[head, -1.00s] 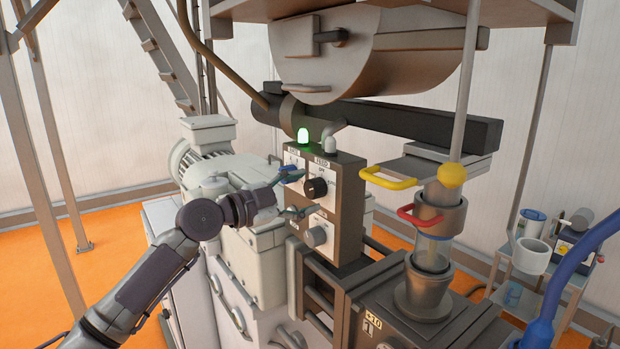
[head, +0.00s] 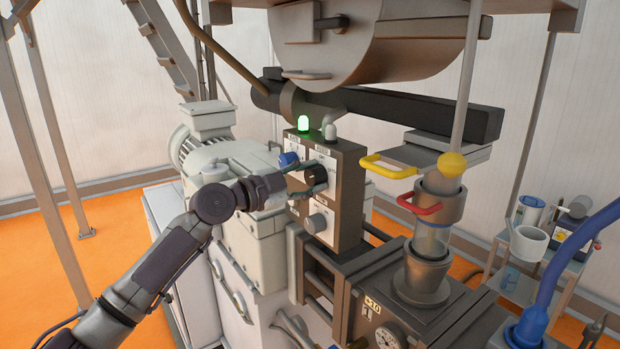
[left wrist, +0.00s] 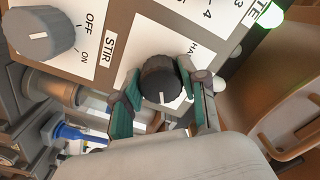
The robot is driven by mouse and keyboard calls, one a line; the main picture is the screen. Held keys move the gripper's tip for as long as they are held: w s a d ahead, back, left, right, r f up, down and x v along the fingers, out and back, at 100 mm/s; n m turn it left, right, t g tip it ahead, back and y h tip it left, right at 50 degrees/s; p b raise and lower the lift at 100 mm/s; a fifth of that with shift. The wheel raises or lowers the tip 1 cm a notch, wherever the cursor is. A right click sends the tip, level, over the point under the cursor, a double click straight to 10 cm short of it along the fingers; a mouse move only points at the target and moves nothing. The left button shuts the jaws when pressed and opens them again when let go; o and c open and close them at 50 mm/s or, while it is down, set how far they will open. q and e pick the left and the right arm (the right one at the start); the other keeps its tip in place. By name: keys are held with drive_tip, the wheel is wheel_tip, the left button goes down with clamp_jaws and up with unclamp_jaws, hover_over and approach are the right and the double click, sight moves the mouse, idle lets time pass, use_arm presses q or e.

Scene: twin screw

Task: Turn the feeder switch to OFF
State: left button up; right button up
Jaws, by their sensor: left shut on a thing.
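The feeder switch is a black round knob (head: 316,175) on the grey control box. It also shows in the middle of the left wrist view (left wrist: 161,80), with its white pointer mark toward the bottom of that picture. Letters "HA" show beside it; the rest of its plate is covered. My left gripper (head: 314,178) has its teal fingers on both sides of this knob and is shut on it, as the left wrist view (left wrist: 158,72) shows. My right gripper is not in view.
A grey STIR knob (left wrist: 42,35) with OFF and ON marks sits on the neighbouring plate. A blue knob (head: 289,159) is on the RATE plate. A green lamp (head: 303,124) glows on top of the box. A yellow handle (head: 388,168) is to the right.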

use_arm(q)
drive_tip(key=shift+f+n+b, duration=0.15)
drive_tip(key=shift+n+b, duration=0.65)
drive_tip(key=shift+n, duration=0.1)
drive_tip(key=n+b, duration=0.1)
drive_tip(key=n, duration=0.1)
drive_tip(key=shift+n, duration=0.3)
drive_tip(key=n, duration=0.3)
drive_tip(key=shift+n, duration=2.1)
drive_tip(key=o, duration=1.1)
drive_tip(key=shift+o, duration=0.2)
